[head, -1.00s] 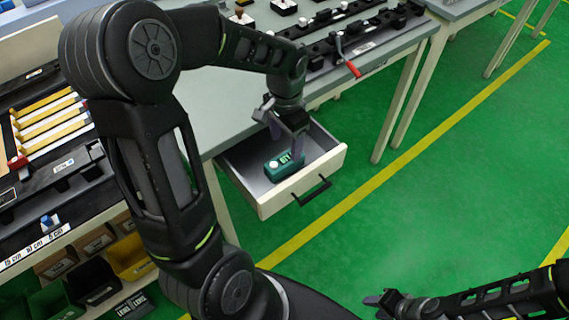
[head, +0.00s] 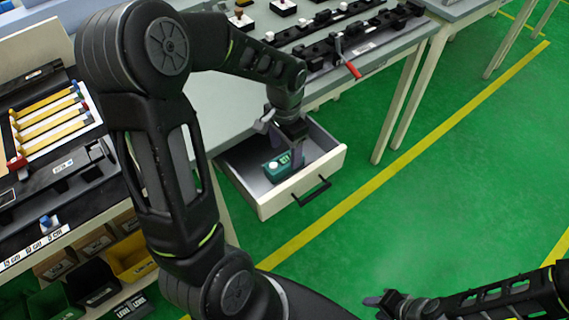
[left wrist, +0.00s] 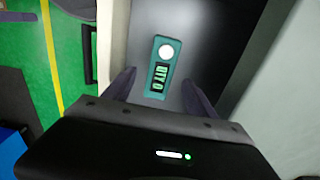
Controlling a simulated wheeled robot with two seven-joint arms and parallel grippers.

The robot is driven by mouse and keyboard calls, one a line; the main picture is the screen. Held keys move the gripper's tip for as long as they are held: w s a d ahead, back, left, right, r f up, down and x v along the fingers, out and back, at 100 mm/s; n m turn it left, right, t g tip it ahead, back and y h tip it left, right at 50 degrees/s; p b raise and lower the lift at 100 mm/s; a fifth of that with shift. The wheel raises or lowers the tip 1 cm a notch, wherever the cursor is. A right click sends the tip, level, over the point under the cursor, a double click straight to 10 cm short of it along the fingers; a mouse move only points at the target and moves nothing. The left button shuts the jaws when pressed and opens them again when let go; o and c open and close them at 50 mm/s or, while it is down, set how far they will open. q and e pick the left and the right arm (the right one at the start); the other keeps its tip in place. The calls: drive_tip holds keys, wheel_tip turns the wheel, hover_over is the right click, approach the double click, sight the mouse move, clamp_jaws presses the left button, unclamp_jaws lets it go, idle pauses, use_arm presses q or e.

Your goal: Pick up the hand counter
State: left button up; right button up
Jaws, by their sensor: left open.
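The hand counter (head: 277,167) is a small teal-green block with a white round button and a display. It lies in the open drawer (head: 322,172). It also shows in the left wrist view (left wrist: 161,68), where its display reads QTY 0. My left gripper (head: 283,143) is over the drawer, pointing down. In the left wrist view my left gripper (left wrist: 156,90) is open, with one finger to each side of the counter's lower end and gaps between. My right gripper (head: 377,302) is low at the right, over the floor, away from the drawer; its jaw state is unclear.
The drawer's black handle (head: 311,191) faces the green floor (head: 420,190). The grey table (head: 235,105) above the drawer holds a black rack (head: 330,45) with a red-handled lever (head: 353,68). Bins (head: 130,258) stand below the bench at left.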

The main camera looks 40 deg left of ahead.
sight(285, 160)
use_arm(q)
wheel_tip(285, 160, down, 5)
drive_tip(key=shift+s+f+p, duration=0.1)
drive_tip(key=shift+p, duration=0.2)
drive_tip(key=shift+c, duration=0.5)
clamp_jaws()
idle(0.5)
